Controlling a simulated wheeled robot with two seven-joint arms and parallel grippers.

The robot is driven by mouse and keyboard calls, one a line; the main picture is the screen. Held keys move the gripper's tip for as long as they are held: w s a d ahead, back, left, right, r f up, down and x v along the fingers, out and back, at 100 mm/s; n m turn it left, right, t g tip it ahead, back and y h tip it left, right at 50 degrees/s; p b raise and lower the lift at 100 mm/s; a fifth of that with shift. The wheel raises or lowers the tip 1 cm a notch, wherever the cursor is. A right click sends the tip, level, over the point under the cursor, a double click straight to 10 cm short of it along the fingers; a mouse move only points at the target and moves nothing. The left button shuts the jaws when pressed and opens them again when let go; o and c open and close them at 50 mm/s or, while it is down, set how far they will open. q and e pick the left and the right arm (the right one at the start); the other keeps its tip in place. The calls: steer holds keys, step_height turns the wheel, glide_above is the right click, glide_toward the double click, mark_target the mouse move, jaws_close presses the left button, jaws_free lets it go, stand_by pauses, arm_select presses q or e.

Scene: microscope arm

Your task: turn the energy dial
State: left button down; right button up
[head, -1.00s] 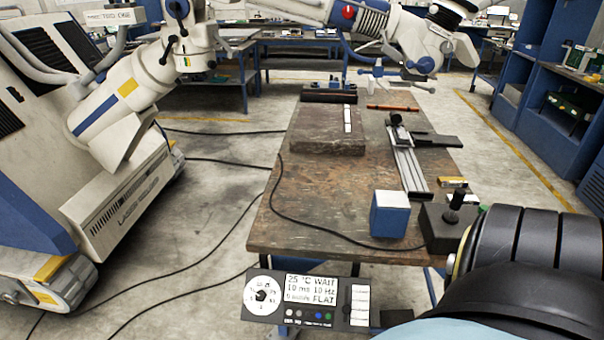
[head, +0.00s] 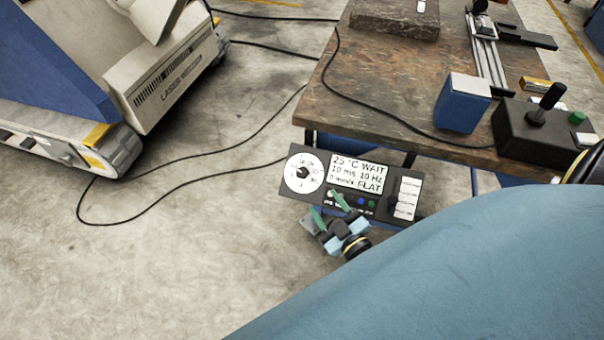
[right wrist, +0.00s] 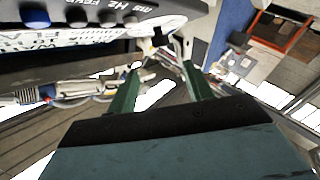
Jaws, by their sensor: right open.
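The energy dial (head: 303,173) is a white round scale with a black knob at the left end of a dark control panel (head: 350,210) by the table's near edge. My left gripper is not in view.
The panel also carries a text display (head: 358,174), small coloured buttons and white keys (head: 407,198). A black joystick box (head: 540,130) and a blue-and-white block (head: 462,103) stand on the table. A black cable (head: 375,105) crosses table and floor.

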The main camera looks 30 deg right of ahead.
mark_target(303, 174)
steer(key=w+b, duration=0.1)
steer(key=w, duration=0.6)
steer(key=shift+d, duration=0.15)
steer(key=w+b, duration=0.1)
steer(key=w, duration=0.3)
steer(key=shift+w+f, duration=0.1)
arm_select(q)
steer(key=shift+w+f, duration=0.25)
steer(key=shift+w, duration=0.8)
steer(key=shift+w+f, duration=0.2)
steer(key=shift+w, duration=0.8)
arm_select(e)
steer(key=shift+w+d, duration=0.1)
steer(key=shift+w, duration=0.6)
steer(key=c, duration=1)
